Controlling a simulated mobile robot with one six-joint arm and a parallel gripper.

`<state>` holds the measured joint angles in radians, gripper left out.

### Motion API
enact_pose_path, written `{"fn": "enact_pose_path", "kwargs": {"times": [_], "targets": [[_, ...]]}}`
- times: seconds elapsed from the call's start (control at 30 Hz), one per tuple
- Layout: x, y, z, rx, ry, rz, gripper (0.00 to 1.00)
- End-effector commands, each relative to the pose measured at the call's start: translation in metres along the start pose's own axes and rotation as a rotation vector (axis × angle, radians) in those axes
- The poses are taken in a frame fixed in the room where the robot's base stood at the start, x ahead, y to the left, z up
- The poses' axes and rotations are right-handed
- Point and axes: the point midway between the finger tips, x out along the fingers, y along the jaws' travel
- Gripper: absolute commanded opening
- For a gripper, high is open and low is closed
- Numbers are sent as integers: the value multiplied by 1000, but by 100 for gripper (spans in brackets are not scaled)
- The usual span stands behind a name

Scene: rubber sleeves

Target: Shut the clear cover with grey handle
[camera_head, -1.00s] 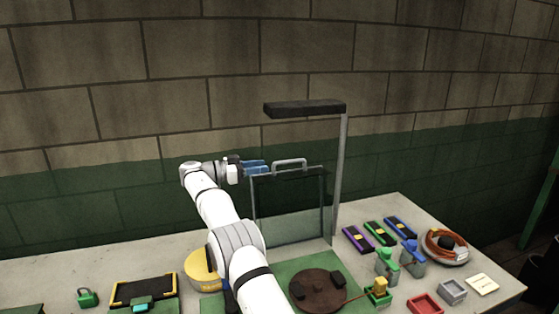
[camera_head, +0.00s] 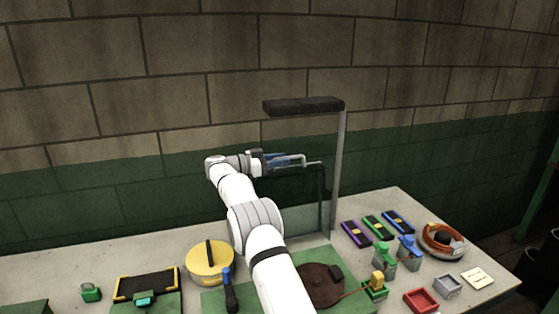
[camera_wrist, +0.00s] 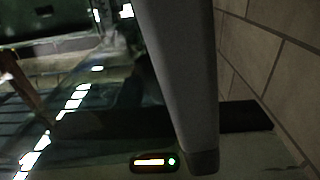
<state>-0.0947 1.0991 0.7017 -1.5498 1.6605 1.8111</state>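The clear cover (camera_head: 306,200) stands raised, roughly upright, at the back of the table, partly hidden by my arm. Its grey handle (camera_head: 300,157) is along its top edge. My gripper (camera_head: 278,160), with blue fingers, is at the handle's left part and overlaps it in the head view. In the wrist view a grey bar (camera_wrist: 180,75), which looks like the handle, runs large and close through the middle. The fingers are not clear there, so I cannot tell whether they are shut on the handle.
A grey post with a dark overhead bar (camera_head: 304,105) rises just right of the cover. A brown disc (camera_head: 320,286) sits in front. A yellow round container (camera_head: 209,261) stands left of my arm. Small coloured items crowd the right side. The block wall is close behind.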

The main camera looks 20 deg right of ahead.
Motion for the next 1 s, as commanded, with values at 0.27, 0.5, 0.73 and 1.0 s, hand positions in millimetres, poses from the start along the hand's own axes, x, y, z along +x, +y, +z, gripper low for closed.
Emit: {"fn": "enact_pose_path", "kwargs": {"times": [0.27, 0.5, 0.73, 1.0], "targets": [[0, 0, 0, 0, 0, 1, 7], [1, 0, -1, 1, 0, 1, 0], [1, 0, -1, 2, 1, 1, 0], [6, 6, 0, 24, 1, 7, 0]]}}
